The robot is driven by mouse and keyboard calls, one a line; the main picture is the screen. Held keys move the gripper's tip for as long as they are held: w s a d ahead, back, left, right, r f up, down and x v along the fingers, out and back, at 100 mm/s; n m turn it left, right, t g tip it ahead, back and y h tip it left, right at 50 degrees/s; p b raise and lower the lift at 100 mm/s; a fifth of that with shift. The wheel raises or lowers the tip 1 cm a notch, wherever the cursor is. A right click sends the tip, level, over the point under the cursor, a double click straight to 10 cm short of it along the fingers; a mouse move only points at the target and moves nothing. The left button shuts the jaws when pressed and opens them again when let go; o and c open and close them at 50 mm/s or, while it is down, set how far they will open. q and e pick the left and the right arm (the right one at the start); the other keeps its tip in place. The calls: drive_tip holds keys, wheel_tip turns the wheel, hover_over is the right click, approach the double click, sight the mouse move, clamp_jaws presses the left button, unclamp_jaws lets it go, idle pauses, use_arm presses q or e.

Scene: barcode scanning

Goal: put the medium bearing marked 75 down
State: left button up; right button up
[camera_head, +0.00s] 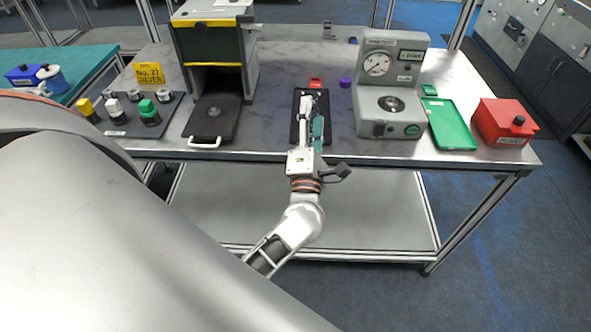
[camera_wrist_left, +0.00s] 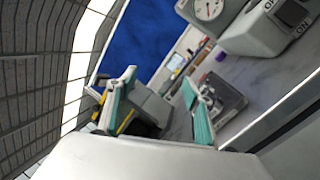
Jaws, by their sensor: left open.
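My left gripper (camera_head: 308,112) reaches over a narrow black tray (camera_head: 296,128) near the table's front edge. In the left wrist view its two teal-padded fingers (camera_wrist_left: 158,104) stand wide apart with nothing seen held between them. A dark plate (camera_wrist_left: 232,98) shows beside the right-hand finger there. No 75 marking is legible, so I cannot tell which part is the medium bearing. Small metal rings sit on the dark mat (camera_head: 122,131) at the left, and a round metal piece (camera_head: 391,103) sits on the gauge stand (camera_head: 370,125). My right gripper is not in view.
A grey and black box (camera_head: 207,50) with a pulled-out black tray (camera_head: 222,127) stands left of the gripper. A green tray (camera_head: 452,127) and a red box (camera_head: 503,122) are at the right. A yellow sign (camera_head: 149,74) stands behind the mat. A purple piece (camera_head: 345,82) lies behind the gripper.

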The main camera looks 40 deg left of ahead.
use_arm(q)
drive_tip(key=s+d+f+m+h, duration=0.3)
drive_tip(key=d+f+m+h, duration=0.3)
drive_tip(key=m, duration=0.4)
drive_tip(key=s+d+f+m+h, duration=0.3)
drive_tip(key=d+f+m+h, duration=0.3)
drive_tip(key=m, duration=0.4)
drive_tip(key=s+a+f+m+g, duration=0.1)
drive_tip(key=s+f+m+g, duration=0.3)
drive_tip(key=f, duration=0.6)
drive_tip(key=s+a+f+m+g, duration=0.1)
drive_tip(key=s+f+m+g, duration=0.3)
drive_tip(key=s+f+m, duration=0.4)
drive_tip(key=s+f, duration=0.3)
drive_tip(key=shift+s+a, duration=0.2)
drive_tip(key=shift+a, duration=0.1)
drive_tip(key=shift+c, duration=0.2)
